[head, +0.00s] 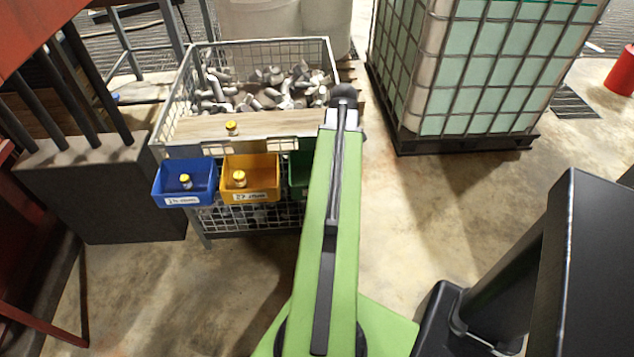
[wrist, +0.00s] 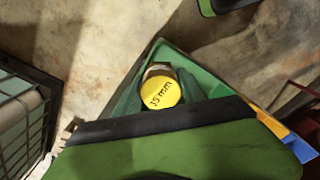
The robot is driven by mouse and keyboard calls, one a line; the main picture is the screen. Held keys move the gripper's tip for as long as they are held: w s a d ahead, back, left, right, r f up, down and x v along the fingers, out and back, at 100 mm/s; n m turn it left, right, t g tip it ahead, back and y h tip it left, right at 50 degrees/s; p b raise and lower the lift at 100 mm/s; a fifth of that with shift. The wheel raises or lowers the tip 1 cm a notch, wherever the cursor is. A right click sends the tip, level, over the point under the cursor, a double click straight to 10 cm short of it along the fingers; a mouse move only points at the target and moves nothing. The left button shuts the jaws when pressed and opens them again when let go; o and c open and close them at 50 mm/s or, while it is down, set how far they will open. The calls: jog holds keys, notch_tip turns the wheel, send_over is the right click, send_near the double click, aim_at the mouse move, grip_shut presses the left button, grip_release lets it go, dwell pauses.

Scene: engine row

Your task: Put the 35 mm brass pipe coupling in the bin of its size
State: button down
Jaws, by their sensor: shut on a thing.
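The brass coupling (wrist: 160,88) shows in the wrist view with a yellow cap; its print reads like "35 mm", the first digit unclear. My gripper (wrist: 158,94) is shut on it, over or inside the green bin (wrist: 153,56). I cannot tell whether the coupling touches the bin floor. In the head view my arm hides the gripper, the held coupling and most of the green bin (head: 296,178). The green bin hangs right of the yellow bin (head: 267,164), which hangs right of the blue bin (head: 203,170).
A yellow-capped coupling lies in the blue bin (head: 185,181), another in the yellow bin (head: 239,178). One more (head: 232,128) stands on the plank (head: 270,121) across the wire crate of metal parts (head: 265,88). A caged tank (head: 470,70) stands right; the floor before it is clear.

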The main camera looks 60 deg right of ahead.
jog(key=w+f+b, duration=0.1)
jog(key=w, duration=0.1)
jog(key=w+f+b, duration=0.1)
jog(key=w+f, duration=0.1)
jog(key=w+f+b, duration=0.1)
jog(key=w, duration=0.1)
jog(key=shift+w+a+f, duration=0.1)
jog(key=shift+a+f, duration=0.05)
jog(key=shift+a, duration=0.25)
jog(key=shift+w+a+f, duration=0.1)
jog(key=shift+w+a, duration=0.05)
jog(key=shift+w, duration=0.35)
notch_tip(320, 180, down, 4)
jog(key=b, duration=0.4)
jog(key=shift+f, duration=0.2)
jog(key=c, duration=0.7)
grip_release()
jog(key=shift+r, duration=0.1)
jog(key=shift+o, duration=0.2)
notch_tip(320, 180, up, 12)
jog(key=p, duration=1.2)
jog(key=shift+r, duration=0.2)
